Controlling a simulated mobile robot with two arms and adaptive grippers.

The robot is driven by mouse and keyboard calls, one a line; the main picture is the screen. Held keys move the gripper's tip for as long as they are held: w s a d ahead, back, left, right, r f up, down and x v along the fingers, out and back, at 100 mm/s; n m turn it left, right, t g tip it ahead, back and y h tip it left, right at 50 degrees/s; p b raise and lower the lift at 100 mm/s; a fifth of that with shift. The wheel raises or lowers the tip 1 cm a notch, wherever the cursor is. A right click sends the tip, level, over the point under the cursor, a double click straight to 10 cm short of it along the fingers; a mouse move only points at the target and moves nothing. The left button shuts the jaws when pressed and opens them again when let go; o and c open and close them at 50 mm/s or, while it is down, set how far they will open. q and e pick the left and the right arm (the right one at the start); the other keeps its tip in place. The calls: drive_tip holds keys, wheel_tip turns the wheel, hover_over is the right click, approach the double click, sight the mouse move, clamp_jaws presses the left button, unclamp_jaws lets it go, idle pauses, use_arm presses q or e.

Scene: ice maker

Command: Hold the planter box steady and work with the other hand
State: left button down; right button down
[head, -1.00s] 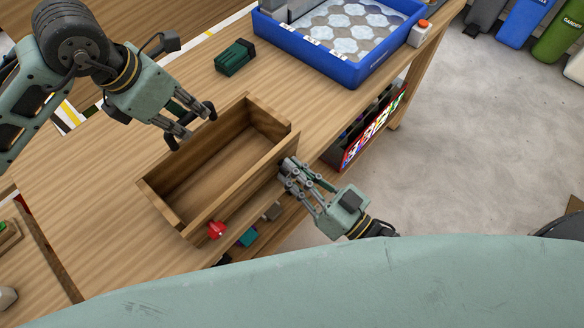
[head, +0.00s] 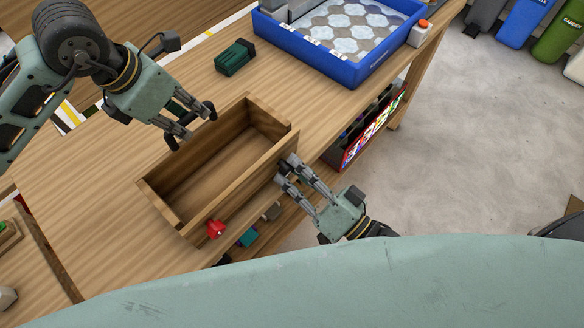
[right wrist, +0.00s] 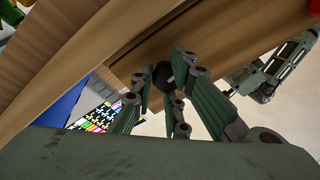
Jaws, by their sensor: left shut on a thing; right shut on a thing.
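The wooden planter box (head: 225,150) is open-topped and empty, at an angle by the table's near edge in the head view. My left gripper (head: 191,124) is at its far-left long wall, shut on it; the exact contact is hard to see. A red knob (head: 216,229) sticks out of the near long wall at its left end. My right gripper (head: 283,169) is at the right part of that wall. In the right wrist view its fingers close around a dark round knob (right wrist: 164,77) on the wood.
A dark green block (head: 235,57) lies on the table behind the box. A blue tray (head: 378,69) with a hexagon-patterned inside stands at the back right. Below the tabletop is a colourful crate (head: 373,130). Bare tabletop lies left of the box.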

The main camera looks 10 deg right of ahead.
use_arm(q)
drive_tip(key=shift+f, duration=0.1)
use_arm(e)
drive_tip(key=shift+s+a+f+m, duration=0.15)
drive_tip(key=shift+s+f+m, duration=0.15)
drive_tip(key=shift+f+m, duration=0.3)
drive_tip(key=m, duration=0.3)
drive_tip(key=shift+w+r, duration=0.1)
drive_tip(key=shift+r, duration=0.25)
drive_tip(key=c, duration=1.6)
unclamp_jaws()
drive_tip(key=shift+w+r, duration=0.1)
use_arm(q)
drive_tip(key=shift+w, duration=0.1)
use_arm(e)
drive_tip(key=shift+v, duration=3.1)
